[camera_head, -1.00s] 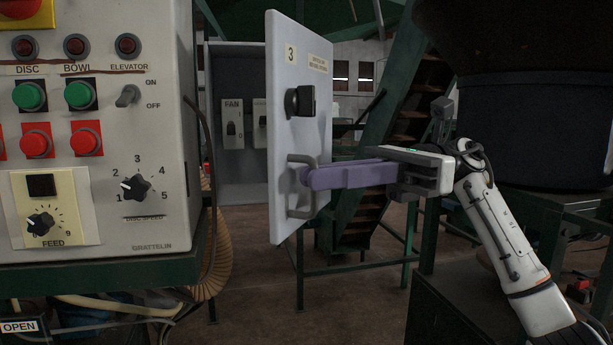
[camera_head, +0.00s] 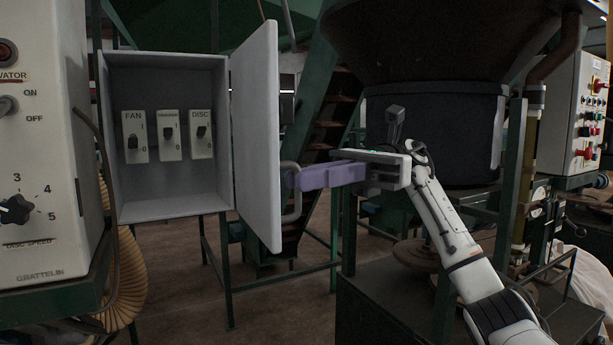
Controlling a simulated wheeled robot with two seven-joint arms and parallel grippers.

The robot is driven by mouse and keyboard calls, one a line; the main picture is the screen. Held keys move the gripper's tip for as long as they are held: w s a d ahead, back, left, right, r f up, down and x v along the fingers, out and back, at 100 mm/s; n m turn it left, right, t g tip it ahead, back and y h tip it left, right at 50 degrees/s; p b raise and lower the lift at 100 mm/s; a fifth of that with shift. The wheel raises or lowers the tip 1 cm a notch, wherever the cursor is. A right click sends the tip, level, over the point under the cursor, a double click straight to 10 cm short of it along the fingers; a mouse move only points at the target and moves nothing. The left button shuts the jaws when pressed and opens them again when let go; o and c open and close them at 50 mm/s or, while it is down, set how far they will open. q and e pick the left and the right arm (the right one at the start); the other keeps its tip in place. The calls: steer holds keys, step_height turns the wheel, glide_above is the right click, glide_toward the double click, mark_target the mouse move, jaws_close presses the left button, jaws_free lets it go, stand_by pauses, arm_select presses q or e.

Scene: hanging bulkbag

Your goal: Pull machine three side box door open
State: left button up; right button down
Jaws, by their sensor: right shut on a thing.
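The side box door (camera_head: 258,130) is a light grey panel, swung wide open on the right side of the grey box (camera_head: 170,205). Its inner face shows; the face with the label is turned away. Inside the box are several switches, labelled FAN (camera_head: 134,137) and DISC (camera_head: 201,135) at the ends. My right gripper (camera_head: 298,178) has purple fingers and is shut on the door handle (camera_head: 292,208), a bent bar on the door's outer side. The fingertips partly hide the handle. My left gripper is not in view.
A control panel (camera_head: 35,200) with knobs stands at the left, near the box. A corrugated hose (camera_head: 125,285) hangs below it. A green stair frame (camera_head: 320,110) and a large dark hopper (camera_head: 435,130) stand behind my right arm. Another control panel (camera_head: 572,120) is at the far right.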

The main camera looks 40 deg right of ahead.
steer(key=shift+w+d+r+m+t, duration=0.1)
steer(key=shift+w+d+m+t, duration=0.15)
steer(key=shift+w, duration=0.25)
steer(key=c, duration=2.2)
jaws_free()
steer(key=shift+a, duration=0.1)
steer(key=o, duration=0.3)
steer(key=shift+w+a, duration=0.1)
steer(key=shift+w, duration=0.3)
steer(key=shift+s, duration=0.1)
